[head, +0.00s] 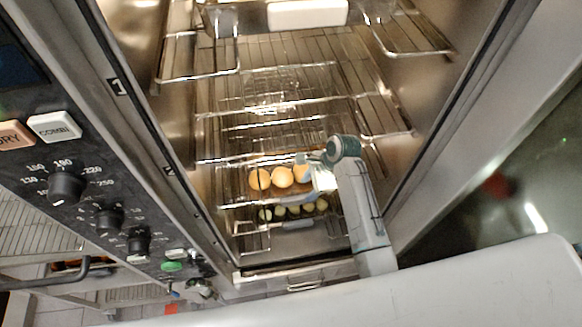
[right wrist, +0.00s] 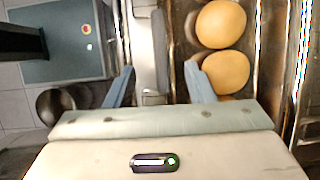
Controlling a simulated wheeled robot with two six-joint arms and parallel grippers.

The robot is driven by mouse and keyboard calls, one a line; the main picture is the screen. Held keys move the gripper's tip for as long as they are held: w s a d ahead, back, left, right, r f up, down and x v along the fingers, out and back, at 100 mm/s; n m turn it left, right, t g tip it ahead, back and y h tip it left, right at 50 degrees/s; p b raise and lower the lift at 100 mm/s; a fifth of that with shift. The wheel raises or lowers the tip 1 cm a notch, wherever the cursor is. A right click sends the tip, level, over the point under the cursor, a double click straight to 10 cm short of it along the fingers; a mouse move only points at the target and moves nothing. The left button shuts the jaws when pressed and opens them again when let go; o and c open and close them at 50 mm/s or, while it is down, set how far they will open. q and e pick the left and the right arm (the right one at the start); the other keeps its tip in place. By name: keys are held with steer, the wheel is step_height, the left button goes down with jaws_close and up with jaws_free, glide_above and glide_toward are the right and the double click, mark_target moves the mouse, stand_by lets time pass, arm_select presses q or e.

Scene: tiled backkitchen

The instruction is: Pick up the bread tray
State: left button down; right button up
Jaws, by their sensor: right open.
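The bread tray (head: 276,191) sits on a rack inside the open oven, with round golden rolls (head: 282,177) on it. In the right wrist view, two rolls (right wrist: 221,24) lie on the dark tray, and a grey handle-like bar (right wrist: 147,50) runs along its near side. My right gripper (head: 318,174) reaches in from the lower right and is at the tray's right part. In the right wrist view, my right gripper (right wrist: 160,70) is open, its blue-grey fingers on either side of the bar. I cannot tell whether they touch it. My left gripper is out of view.
A second tray (head: 290,225) with small round pieces lies below. Empty wire racks (head: 275,88) fill the oven above. The oven's side walls bound the arm. A control panel with knobs (head: 66,186) is at the left. A grey box (right wrist: 62,40) shows in the wrist view.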

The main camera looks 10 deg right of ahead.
mark_target(298, 197)
steer(key=shift+w, duration=0.15)
steer(key=shift+a+f, duration=0.2)
steer(key=shift+f, duration=0.05)
steer(key=shift+p+x, duration=0.75)
steer(key=shift+x, duration=0.35)
steer(key=p+x, duration=0.1)
steer(key=x, duration=0.2)
steer(key=shift+a+f, duration=0.1)
steer(key=shift+a, duration=0.15)
steer(key=shift+a+f, duration=0.2)
steer(key=shift+f, duration=0.35)
steer(key=shift+f, duration=0.2)
steer(key=shift+c, duration=0.2)
jaws_close()
